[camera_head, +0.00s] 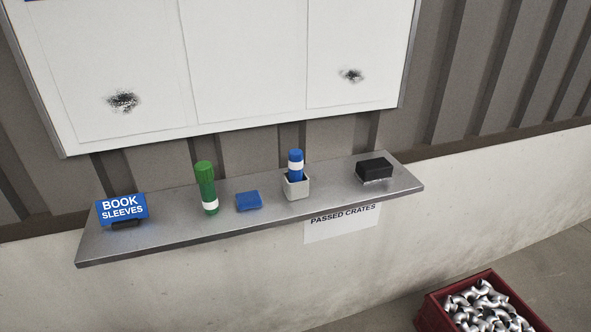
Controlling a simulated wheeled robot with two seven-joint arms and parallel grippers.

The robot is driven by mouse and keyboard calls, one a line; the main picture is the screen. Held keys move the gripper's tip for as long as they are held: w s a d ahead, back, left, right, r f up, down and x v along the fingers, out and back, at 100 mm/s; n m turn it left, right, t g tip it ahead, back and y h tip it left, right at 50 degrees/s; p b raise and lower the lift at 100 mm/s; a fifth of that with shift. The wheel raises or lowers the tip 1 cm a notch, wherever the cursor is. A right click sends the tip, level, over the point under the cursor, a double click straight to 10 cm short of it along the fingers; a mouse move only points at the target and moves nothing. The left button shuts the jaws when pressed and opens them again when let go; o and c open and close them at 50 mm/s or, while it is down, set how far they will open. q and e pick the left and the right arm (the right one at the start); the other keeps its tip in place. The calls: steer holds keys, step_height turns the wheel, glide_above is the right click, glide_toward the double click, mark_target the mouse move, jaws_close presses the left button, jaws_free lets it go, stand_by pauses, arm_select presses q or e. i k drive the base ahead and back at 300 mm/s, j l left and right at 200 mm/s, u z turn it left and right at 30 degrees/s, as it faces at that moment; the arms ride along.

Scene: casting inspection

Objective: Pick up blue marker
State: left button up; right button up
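The blue marker (295,161) has a white band and stands upright in a small light-grey square holder (297,189) on the metal shelf (170,228). Its lower part is hidden inside the holder. Neither of my grippers shows in the head view.
A green marker (205,184) stands upright left of a flat blue block (249,201). A blue "BOOK SLEEVES" sign (122,210) is at the shelf's left, a black eraser-like block (374,169) at its right. A whiteboard (240,60) hangs behind. A red crate (432,314) of metal castings sits lower right.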

mark_target(296, 156)
steer(key=i+l+u, duration=0.25)
steer(key=l, duration=0.45)
steer(key=l+u, duration=0.25)
steer(key=l, duration=0.45)
steer(key=i+l+u, duration=0.2)
steer(key=l, duration=0.55)
steer(key=k, duration=0.05)
